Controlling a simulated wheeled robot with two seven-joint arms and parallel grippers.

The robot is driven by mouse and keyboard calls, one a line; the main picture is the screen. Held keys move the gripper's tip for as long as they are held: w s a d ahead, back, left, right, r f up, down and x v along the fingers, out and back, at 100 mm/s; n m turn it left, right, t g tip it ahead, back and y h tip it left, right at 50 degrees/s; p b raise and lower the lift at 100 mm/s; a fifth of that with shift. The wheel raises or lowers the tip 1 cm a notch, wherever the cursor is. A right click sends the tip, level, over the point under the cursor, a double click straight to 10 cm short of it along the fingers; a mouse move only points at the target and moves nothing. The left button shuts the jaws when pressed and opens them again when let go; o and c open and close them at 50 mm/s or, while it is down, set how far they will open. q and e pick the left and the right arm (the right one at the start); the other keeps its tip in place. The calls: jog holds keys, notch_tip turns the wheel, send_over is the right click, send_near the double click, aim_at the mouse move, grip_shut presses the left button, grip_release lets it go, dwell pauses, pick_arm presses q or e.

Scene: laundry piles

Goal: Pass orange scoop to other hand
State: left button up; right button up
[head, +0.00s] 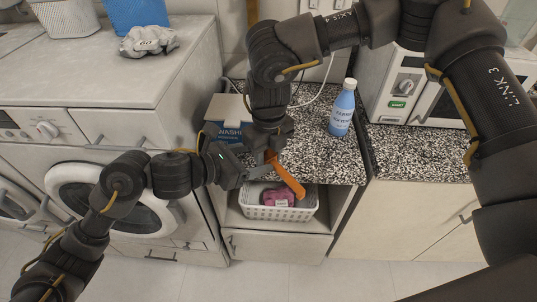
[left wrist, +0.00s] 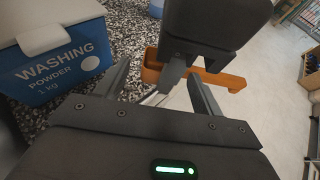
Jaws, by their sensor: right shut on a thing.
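The orange scoop (head: 288,178) hangs above the white basket in the head view, its long part slanting down to the right. My right gripper (head: 270,153) comes from above and is shut on the scoop. My left gripper (head: 258,173) reaches in from the left, close beside the scoop. In the left wrist view my left gripper (left wrist: 160,88) has its fingers spread with nothing held between them. There the scoop (left wrist: 225,80) lies just beyond the fingertips, partly hidden by the right gripper (left wrist: 173,72) and one left finger.
A washing powder box (head: 225,134) stands on the speckled counter (head: 315,158), with a blue bottle (head: 343,108) to its right. A white basket (head: 254,211) holding a pink item (head: 278,196) sits in the open shelf below. A washing machine (head: 90,190) is at left.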

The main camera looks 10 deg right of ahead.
pick_arm(q)
jog(key=v, duration=1.2)
notch_tip(320, 180, down, 24)
jog(key=d+n, duration=0.1)
jog(key=n, duration=1.2)
jog(key=s+a+f+n+y, duration=0.25)
jog(key=f+n, duration=0.25)
jog(key=f, duration=0.4)
jog(key=s+a+f+n+y, duration=0.1)
jog(key=s+a+f+n, duration=0.2)
jog(key=f+n, duration=0.35)
jog(key=s+a+f+n+y, duration=0.2)
jog(key=s+f+n, duration=0.1)
jog(key=f, duration=0.8)
jog(key=s+a+f+n+g+y, duration=0.1)
jog(key=s+a+f+n, duration=0.4)
jog(key=s, duration=0.5)
jog(key=s+a+f+n+g+y, duration=0.2)
jog(key=s+a+f+n+y, duration=0.1)
jog(key=s+a+f+n, duration=0.3)
jog(key=s+a+f+n+g+y, duration=0.1)
jog(key=s+a+f+n, duration=0.4)
jog(key=s, duration=0.8)
notch_tip(320, 180, down, 3)
jog(key=n+y, duration=0.1)
jog(key=n, duration=0.2)
jog(key=shift+s+a+y, duration=0.3)
jog(key=shift+a+y, duration=0.05)
